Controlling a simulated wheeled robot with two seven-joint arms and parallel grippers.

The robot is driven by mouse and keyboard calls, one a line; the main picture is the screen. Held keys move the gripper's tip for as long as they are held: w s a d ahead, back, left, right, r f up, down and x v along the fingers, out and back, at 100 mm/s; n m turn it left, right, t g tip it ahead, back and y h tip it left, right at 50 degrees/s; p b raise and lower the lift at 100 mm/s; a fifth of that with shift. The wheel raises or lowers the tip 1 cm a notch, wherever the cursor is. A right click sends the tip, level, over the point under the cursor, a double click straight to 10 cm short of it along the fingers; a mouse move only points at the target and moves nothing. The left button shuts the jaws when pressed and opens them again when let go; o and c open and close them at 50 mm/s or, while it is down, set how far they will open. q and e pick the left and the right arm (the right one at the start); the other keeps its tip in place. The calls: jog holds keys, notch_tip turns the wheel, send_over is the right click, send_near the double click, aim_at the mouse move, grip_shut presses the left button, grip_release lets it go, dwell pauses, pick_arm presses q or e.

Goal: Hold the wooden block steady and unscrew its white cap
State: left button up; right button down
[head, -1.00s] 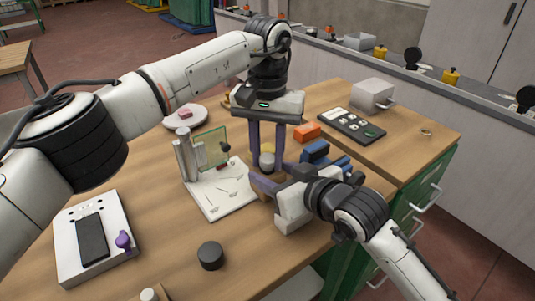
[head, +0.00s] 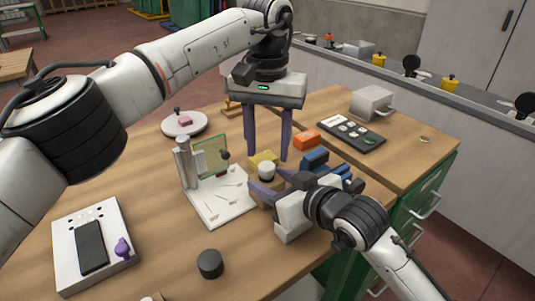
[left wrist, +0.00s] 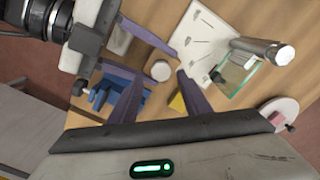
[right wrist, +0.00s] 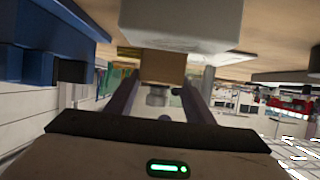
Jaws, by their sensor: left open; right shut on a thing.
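The white cap (head: 266,171) sits on top of the wooden block, which the right gripper's fingers mostly hide in the head view. In the right wrist view the block (right wrist: 162,67) is between my right gripper's fingers, with the cap (right wrist: 157,95) at its end. My right gripper (head: 270,188) is shut on the block, low over the table. My left gripper (head: 266,154) points down, open and empty, its fingertips apart above the cap. In the left wrist view the cap (left wrist: 161,70) shows between the left fingers, clear of both.
A white board with a post and glass pane (head: 210,158) stands left of the block. A yellow block (head: 264,158) is close behind the cap. Blue blocks (head: 316,160) and an orange block (head: 306,140) lie to the right. A black cylinder (head: 210,264) stands in front.

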aim_at(266, 166)
pick_arm(q)
notch_tip(266, 166, up, 3)
jog(key=m, duration=0.3)
jog(key=shift+s+a, duration=0.1)
jog(key=shift+f, duration=3.9)
jog(key=c, duration=1.1)
jog(key=shift+a+n, duration=0.1)
jog(key=shift+n, duration=1.5)
jog(key=o, duration=1.2)
